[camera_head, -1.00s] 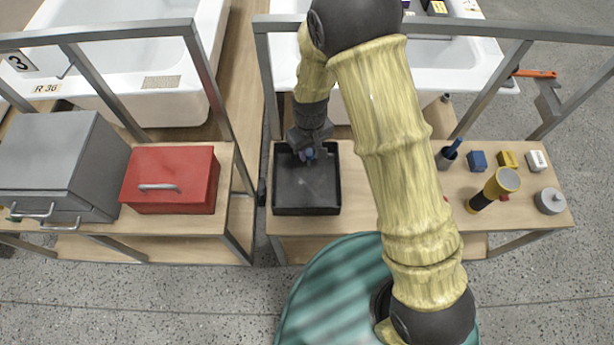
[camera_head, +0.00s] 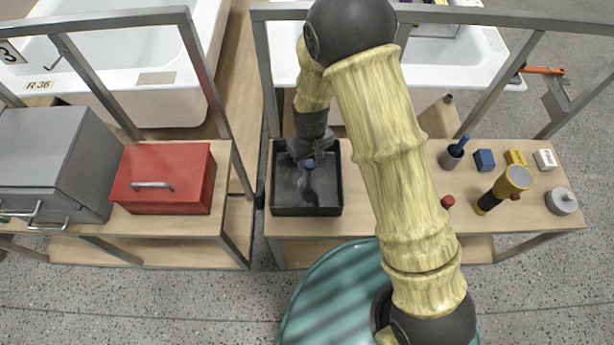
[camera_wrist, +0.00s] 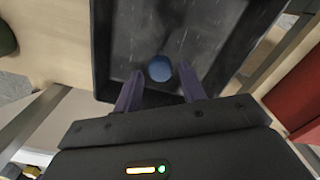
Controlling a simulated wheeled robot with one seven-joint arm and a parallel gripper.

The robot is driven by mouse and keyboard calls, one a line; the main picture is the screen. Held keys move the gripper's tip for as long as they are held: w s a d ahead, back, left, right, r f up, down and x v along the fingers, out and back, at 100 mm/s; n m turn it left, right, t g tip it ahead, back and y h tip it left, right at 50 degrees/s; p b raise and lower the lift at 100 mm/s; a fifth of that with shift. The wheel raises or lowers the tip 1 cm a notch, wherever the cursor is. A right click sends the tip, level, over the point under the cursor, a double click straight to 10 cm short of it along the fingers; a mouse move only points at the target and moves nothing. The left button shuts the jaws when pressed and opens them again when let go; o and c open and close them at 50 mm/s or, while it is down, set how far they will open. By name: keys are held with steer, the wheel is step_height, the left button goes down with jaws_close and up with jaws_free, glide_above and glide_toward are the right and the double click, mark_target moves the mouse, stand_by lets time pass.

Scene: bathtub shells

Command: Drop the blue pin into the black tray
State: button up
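The black tray (camera_head: 278,200) stands on the bench in the middle of the head view. It also fills the top of the wrist view (camera_wrist: 118,35). My gripper (camera_head: 305,157) is over the tray and points down. In the wrist view its two fingers are apart, with a gap on each side of the blue pin's round end (camera_wrist: 160,68). The blue pin (camera_head: 309,164) shows just below the fingers in the head view, within the tray's outline. I cannot tell whether it touches the tray floor. My fingers partly hide it.
A red toolbox (camera_head: 165,178) and a grey box (camera_head: 50,150) stand on the left bench. To the right are a dark cup (camera_head: 450,157), a blue block (camera_head: 485,160), a yellow-black flashlight (camera_head: 502,190) and a grey round item (camera_head: 562,201). Metal rails (camera_head: 480,17) run behind the bench.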

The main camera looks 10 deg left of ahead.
steer(key=shift+o, duration=0.8)
step_height(320, 180, up, 17)
steer(key=shift+r, duration=0.15)
steer(key=shift+w, duration=0.1)
stand_by(0.4)
steer(key=shift+d+r, duration=0.1)
steer(key=shift+d, duration=0.05)
